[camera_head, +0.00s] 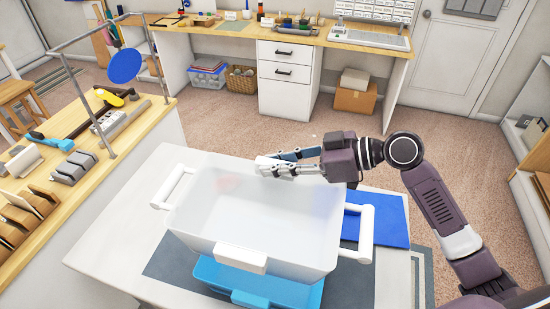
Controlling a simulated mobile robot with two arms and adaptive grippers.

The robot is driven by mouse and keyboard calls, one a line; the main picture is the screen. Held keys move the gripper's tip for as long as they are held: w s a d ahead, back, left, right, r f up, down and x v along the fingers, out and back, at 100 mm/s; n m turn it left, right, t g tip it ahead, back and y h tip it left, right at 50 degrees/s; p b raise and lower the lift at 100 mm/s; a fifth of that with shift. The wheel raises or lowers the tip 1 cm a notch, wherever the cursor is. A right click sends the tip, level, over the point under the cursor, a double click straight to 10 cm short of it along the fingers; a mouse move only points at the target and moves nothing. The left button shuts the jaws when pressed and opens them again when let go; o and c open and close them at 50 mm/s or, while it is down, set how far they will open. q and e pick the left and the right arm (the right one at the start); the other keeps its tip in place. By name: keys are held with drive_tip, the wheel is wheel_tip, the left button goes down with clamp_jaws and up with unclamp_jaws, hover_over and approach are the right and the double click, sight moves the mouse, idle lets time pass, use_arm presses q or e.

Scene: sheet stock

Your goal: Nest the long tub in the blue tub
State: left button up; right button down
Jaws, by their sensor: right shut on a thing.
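The long tub (255,213) is a translucent white open bin with white handles at its left and right ends and white tabs on its front and far sides. My right gripper (268,168) is shut on its far rim, near the far tab. The blue tub (300,292) shows below the long tub's near side, with a blue front tab. The long tub hides most of the blue tub, and I cannot tell how far it sits inside it. My left gripper is not in view.
The white table (105,245) is bare at the left. A dark grey mat (165,258) lies under the tubs, with a blue sheet (387,215) at the right. A wooden bench with tools (70,160) stands left; a desk (225,36) stands at the back.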

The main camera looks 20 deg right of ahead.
sight(276, 186)
drive_tip(key=shift+d, duration=0.1)
drive_tip(key=shift+f+b, duration=0.95)
drive_tip(key=shift+f, duration=0.1)
drive_tip(key=shift+f+b, duration=0.65)
drive_tip(key=shift+f, duration=0.15)
wheel_tip(276, 186, down, 4)
drive_tip(key=b, duration=0.3)
drive_tip(key=shift+r, duration=0.25)
